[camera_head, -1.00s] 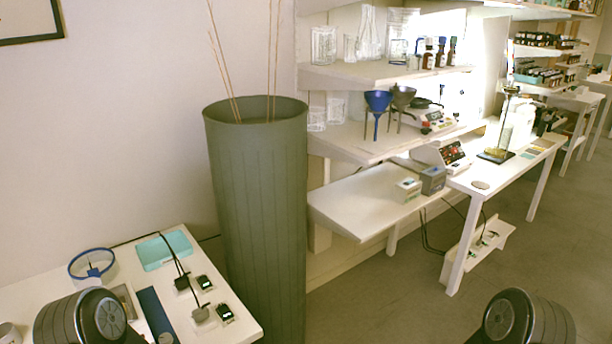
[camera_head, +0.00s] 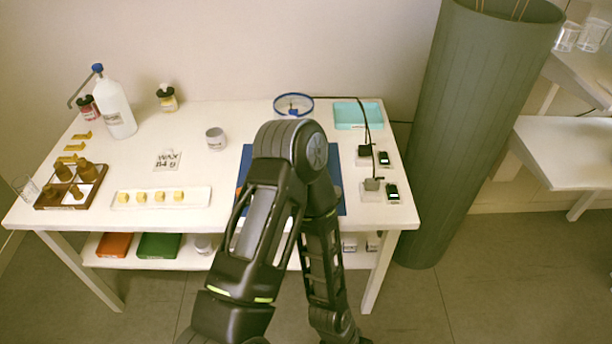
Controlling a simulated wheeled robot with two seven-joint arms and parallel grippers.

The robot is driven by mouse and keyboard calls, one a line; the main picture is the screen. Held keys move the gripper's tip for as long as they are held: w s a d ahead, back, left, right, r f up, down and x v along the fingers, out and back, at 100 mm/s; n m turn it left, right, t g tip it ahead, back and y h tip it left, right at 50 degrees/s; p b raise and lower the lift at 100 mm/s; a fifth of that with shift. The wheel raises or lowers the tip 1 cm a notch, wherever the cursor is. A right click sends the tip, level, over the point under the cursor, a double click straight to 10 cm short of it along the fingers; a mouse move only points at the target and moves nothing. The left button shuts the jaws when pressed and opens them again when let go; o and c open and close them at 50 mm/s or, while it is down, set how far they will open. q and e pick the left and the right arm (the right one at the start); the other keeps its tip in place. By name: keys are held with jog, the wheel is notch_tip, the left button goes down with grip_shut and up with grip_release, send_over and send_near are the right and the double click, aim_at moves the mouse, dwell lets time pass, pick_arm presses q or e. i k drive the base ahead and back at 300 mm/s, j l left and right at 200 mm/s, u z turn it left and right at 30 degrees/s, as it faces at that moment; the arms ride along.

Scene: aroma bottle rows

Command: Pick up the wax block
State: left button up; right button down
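Several small pale-yellow wax blocks sit in a row on a white tray (camera_head: 203,196) near the front of the white table; the rightmost wax block (camera_head: 178,197) is at the tray's right part. A card lettered "WAX" (camera_head: 167,160) lies behind the tray. A dark arm of mine rises from the bottom centre, right of the tray, and covers part of the blue mat. Neither of my grippers shows in this view, so I cannot see their fingers.
A wooden rack (camera_head: 52,196) of brown bottles stands left of the tray. Behind are a large white bottle (camera_head: 115,112), a grey cup (camera_head: 215,139) and a blue-rimmed ring (camera_head: 293,105). A teal tray (camera_head: 357,115) lies right. A tall green column (camera_head: 478,130) stands beyond the table's right end.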

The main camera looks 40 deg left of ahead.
aim_at(178, 196)
jog(key=u, duration=1.3)
